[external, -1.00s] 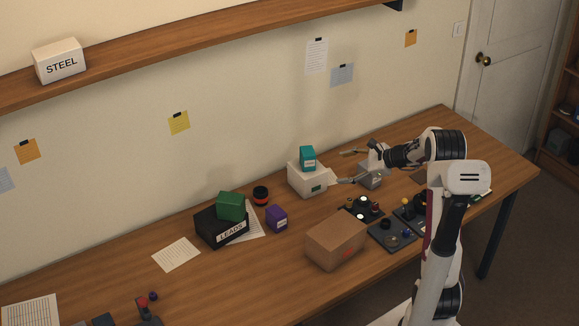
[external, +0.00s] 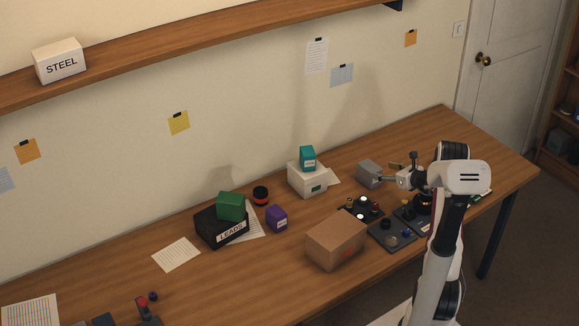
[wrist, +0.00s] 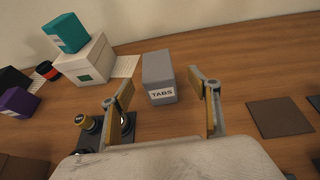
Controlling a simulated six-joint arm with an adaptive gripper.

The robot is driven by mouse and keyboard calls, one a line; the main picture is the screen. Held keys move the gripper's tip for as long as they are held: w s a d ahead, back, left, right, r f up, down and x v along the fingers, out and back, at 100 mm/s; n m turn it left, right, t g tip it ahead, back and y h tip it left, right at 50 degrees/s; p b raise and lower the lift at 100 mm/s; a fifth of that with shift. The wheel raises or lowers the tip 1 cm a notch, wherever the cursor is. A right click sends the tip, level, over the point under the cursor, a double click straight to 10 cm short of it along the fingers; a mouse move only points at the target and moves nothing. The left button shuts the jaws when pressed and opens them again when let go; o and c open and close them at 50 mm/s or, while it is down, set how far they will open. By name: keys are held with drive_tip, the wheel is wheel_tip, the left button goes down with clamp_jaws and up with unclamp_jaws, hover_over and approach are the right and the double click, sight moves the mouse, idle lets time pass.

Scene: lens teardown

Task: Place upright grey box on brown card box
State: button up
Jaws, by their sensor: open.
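The grey box (external: 369,174) stands on the table near the wall. In the wrist view the grey box (wrist: 158,75) carries a white label reading TABS and sits between and beyond my fingers. My gripper (wrist: 164,103) is open and empty; in the external view my gripper (external: 393,180) is just right of the grey box, and I cannot tell whether a finger touches it. The brown card box (external: 336,242) stands nearer the front of the table, with a bare flat top. A part of it (wrist: 22,167) shows at the lower left of the wrist view.
A white box (external: 306,179) with a teal box (external: 307,158) on top stands left of the grey box. Dark control panels with knobs (external: 391,234) lie between my arm and the card box. A purple box (external: 276,218) stands farther left.

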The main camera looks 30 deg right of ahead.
sight(371, 166)
drive_tip(key=shift+w+f, duration=0.1)
idle(0.3)
drive_tip(key=shift+x, duration=1.2)
drive_tip(key=shift+w+a+f, duration=0.15)
drive_tip(key=shift+w+a, duration=0.05)
drive_tip(key=shift+w, duration=0.7)
drive_tip(key=shift+w+a+f, duration=0.15)
drive_tip(key=shift+w+a, duration=0.05)
drive_tip(key=shift+w, duration=0.7)
drive_tip(key=shift+x, duration=0.8)
drive_tip(key=c, duration=1.3)
